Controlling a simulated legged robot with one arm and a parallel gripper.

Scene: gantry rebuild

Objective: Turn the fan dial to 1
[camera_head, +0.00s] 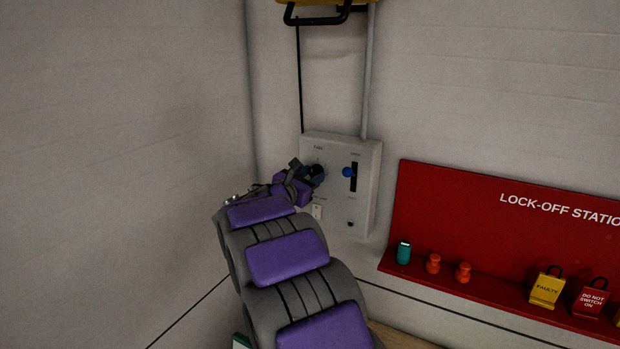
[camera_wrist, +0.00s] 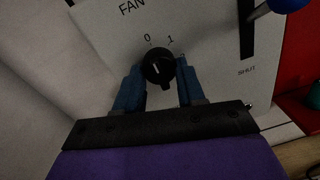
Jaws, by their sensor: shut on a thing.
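The round black fan dial (camera_wrist: 158,67) sits on the pale control panel (camera_wrist: 100,45) under the label FAN, with the marks 0 and 1 above it. A pale line shows on the dial's face, but I cannot tell surely which mark it lines up with. My gripper (camera_wrist: 159,66) is shut on the dial, one blue finger on each side of it. In the head view my gripper (camera_head: 314,174) reaches the left part of the wall-mounted panel (camera_head: 364,205) and hides most of the dial.
A lever with a blue ball knob (camera_head: 348,172) stands in a dark vertical slot just right of the dial; SHUT is printed below it. A red lock-off station board (camera_head: 480,215) with tags and small items is further right. A plain wall is on the left.

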